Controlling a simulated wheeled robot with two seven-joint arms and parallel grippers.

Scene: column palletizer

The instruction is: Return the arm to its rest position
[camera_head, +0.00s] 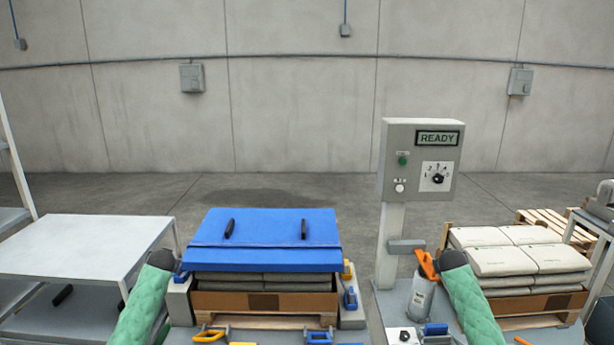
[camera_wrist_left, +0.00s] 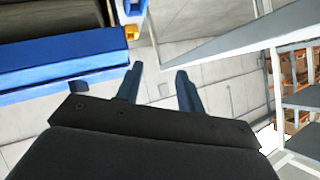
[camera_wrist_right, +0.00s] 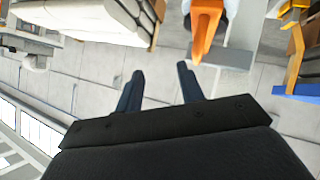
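My left gripper (camera_wrist_left: 158,75) is open in the left wrist view, with nothing between its two dark fingers. My right gripper (camera_wrist_right: 160,72) is open in the right wrist view and also empty. In the head view my left arm (camera_head: 145,305) comes up in its green sleeve between the grey table and the blue-topped stack. My right arm (camera_head: 470,305) comes up in front of the control post, beside a white canister with an orange handle (camera_head: 428,266). Both grippers are mostly hidden behind the arm ends there.
A blue cover (camera_head: 265,240) with two black handles lies on stacked sacks at the centre. A control box (camera_head: 420,160) reads READY. Pale sacks (camera_head: 520,262) stand on a pallet at the right. A grey table (camera_head: 85,245) is at the left. Open floor (camera_head: 330,190) lies behind.

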